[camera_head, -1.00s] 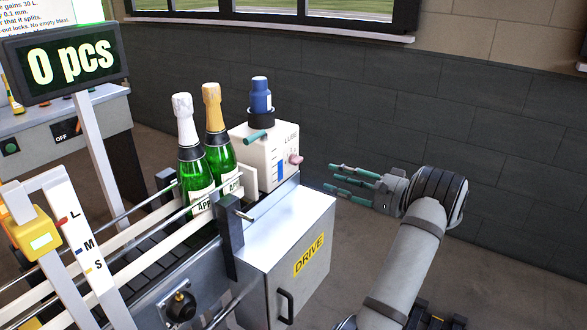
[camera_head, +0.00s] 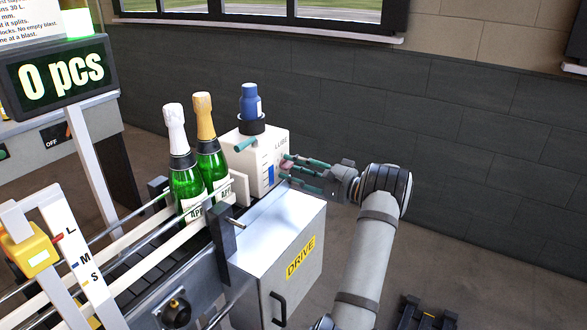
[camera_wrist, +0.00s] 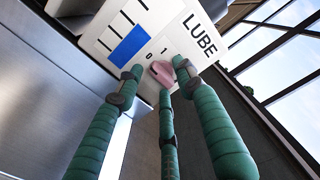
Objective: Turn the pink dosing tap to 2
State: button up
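The pink dosing tap (camera_wrist: 161,73) is on the face of the white LUBE box (camera_head: 258,160), beside a blue level bar (camera_wrist: 129,46). Small digits, including a 1, are printed next to the tap; its exact setting is hard to read. My gripper (camera_wrist: 158,75) has three green fingers. They are spread apart around the tap, one to its left, one to its right and one just below it. I cannot tell whether any finger touches it. In the head view my gripper (camera_head: 287,168) reaches the box from the right and partly hides the tap.
A blue bottle (camera_head: 250,103) stands on the box. Two green bottles (camera_head: 187,180) stand on the conveyor to the left. The DRIVE cabinet (camera_head: 275,265) is below my gripper. A counter display (camera_head: 62,75) reads 0 pcs. The floor at right is mostly free.

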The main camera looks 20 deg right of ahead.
jog(key=shift+c, duration=0.7)
jog(key=c, duration=0.7)
grip_shut()
jog(key=m+b, duration=0.1)
jog(key=m, duration=0.7)
jog(key=shift+s+a+r, duration=0.1)
jog(key=m+p, duration=0.2)
jog(key=m, duration=0.3)
jog(key=shift+a+r+m, duration=0.1)
jog(key=shift+r+m, duration=0.05)
jog(key=shift+m, duration=0.25)
jog(key=shift+m+p, duration=0.9)
jog(key=shift+m, duration=1)
